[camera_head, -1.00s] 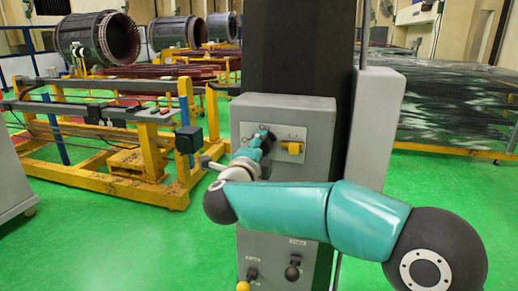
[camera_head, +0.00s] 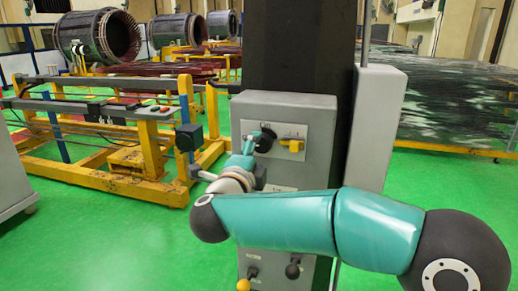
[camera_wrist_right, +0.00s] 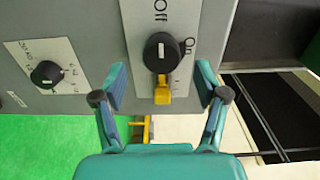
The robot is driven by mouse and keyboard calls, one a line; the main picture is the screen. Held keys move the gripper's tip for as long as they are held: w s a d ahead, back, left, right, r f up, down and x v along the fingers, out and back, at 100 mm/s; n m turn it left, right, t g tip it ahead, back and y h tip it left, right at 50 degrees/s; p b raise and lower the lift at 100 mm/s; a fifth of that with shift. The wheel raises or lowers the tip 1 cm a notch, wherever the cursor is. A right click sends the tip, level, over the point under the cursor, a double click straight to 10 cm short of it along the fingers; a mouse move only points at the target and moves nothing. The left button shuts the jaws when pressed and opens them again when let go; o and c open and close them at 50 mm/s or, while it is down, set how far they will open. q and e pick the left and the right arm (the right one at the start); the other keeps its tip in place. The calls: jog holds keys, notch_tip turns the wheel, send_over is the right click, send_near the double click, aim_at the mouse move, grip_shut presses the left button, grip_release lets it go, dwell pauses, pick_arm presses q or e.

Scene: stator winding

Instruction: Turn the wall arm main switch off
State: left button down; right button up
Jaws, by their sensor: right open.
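The main switch is a black rotary knob with a yellow handle (camera_head: 292,145) on a light label plate at the top of a grey control box (camera_head: 315,112). In the right wrist view the black knob (camera_wrist_right: 161,50) has its yellow handle (camera_wrist_right: 162,91) pointing down, with "Off" printed above and "On" to the right. My right gripper (camera_wrist_right: 161,80) is open. Its teal fingers stand on either side of the handle with a visible gap on both sides. In the head view my right gripper (camera_head: 260,143) is at the plate, left of the handle, partly hidden by its own wrist.
Lower knobs (camera_head: 293,270) sit on the same box, below my right forearm; one also shows in the wrist view (camera_wrist_right: 46,74). A dark column (camera_head: 300,45) rises behind the box. A yellow frame machine (camera_head: 150,150) stands to the left. Green floor is open around the box.

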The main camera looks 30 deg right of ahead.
jog(key=v, duration=0.7)
jog(key=shift+s+a, duration=0.15)
jog(key=shift+a, duration=0.05)
